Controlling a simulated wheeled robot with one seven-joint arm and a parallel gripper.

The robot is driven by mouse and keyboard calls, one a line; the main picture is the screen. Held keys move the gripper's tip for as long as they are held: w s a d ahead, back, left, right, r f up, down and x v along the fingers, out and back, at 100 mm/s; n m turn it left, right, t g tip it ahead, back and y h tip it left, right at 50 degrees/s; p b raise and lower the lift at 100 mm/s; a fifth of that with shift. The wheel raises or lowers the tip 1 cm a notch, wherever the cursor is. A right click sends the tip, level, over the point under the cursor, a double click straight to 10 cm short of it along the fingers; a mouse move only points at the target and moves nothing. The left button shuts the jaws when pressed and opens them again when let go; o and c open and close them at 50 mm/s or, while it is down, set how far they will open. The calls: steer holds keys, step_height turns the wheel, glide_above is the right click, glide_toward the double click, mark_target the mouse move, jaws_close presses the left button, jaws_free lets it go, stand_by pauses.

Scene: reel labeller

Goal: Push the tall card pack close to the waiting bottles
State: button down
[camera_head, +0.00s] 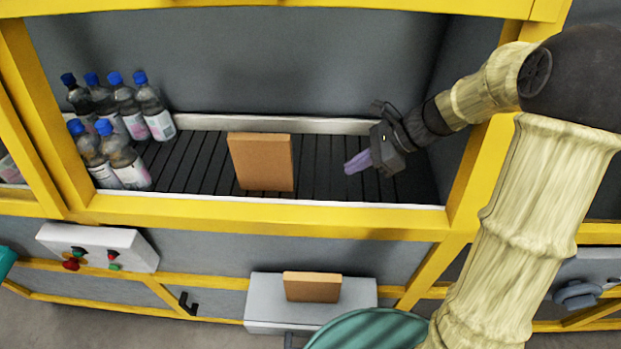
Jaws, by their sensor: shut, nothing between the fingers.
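The tall card pack (262,162) is a brown upright box standing on the dark slatted conveyor, near its front edge and around the middle. The waiting bottles (122,115) are several clear bottles with blue caps and pale labels, grouped at the conveyor's left end. A wide stretch of bare conveyor lies between them and the pack. My gripper (352,165) has purplish fingers pointing left and is shut and empty. It is over the conveyor to the right of the pack, with a gap between them.
Yellow frame bars (270,217) border the opening in front and at the sides. A pale rail (290,123) runs along the conveyor's back. A lower brown box (312,287) sits on a grey ledge (262,290) below. A white control box (97,247) is at lower left.

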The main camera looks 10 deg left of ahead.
steer(key=x, duration=0.9)
steer(key=shift+f, duration=0.1)
steer(key=a, duration=0.3)
steer(key=shift+s+a+f+p, duration=0.15)
steer(key=shift+a+f+p, duration=0.05)
steer(key=shift+a+p, duration=0.15)
steer(key=shift+a, duration=0.45)
